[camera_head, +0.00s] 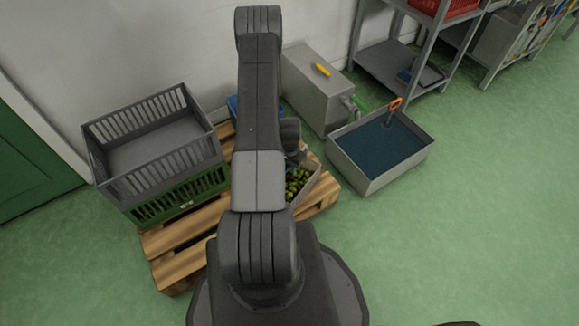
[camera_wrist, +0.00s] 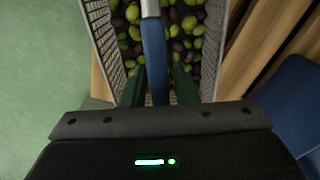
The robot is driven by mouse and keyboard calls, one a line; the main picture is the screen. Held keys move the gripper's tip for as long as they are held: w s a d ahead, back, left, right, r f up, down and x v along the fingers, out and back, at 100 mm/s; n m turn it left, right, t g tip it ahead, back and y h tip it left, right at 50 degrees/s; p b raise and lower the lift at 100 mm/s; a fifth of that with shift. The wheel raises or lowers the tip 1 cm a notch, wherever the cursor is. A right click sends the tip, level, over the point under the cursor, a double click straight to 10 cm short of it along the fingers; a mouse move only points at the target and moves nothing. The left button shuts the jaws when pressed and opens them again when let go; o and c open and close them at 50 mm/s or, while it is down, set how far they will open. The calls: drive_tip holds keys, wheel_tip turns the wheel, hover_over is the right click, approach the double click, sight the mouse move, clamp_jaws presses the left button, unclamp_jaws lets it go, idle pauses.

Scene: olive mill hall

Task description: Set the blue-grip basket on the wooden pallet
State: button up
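The basket (camera_head: 303,184) is a light mesh-sided box with green and dark olives in it, partly hidden behind my arm in the head view. It is at the right part of the wooden pallet (camera_head: 184,222) and looks to rest on its boards. In the wrist view the basket wall (camera_wrist: 104,45) and its blue grip (camera_wrist: 154,50) show close up. My gripper (camera_wrist: 158,82) has its two green fingers on either side of the blue grip, with a narrow gap showing on the right. The basket's underside is hidden.
A grey crate stacked on a green crate (camera_head: 184,199) fills the pallet's left. A blue object (camera_wrist: 292,100) stands right of the basket in the wrist view. A grey box (camera_head: 316,92) and a metal tub of dark liquid (camera_head: 381,155) stand behind and right. The floor at right is clear.

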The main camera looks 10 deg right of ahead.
drive_tip(key=shift+o, duration=0.7)
drive_tip(key=shift+r, duration=0.25)
wheel_tip(320, 180, up, 12)
drive_tip(key=p, duration=0.3)
drive_tip(key=shift+f, duration=0.1)
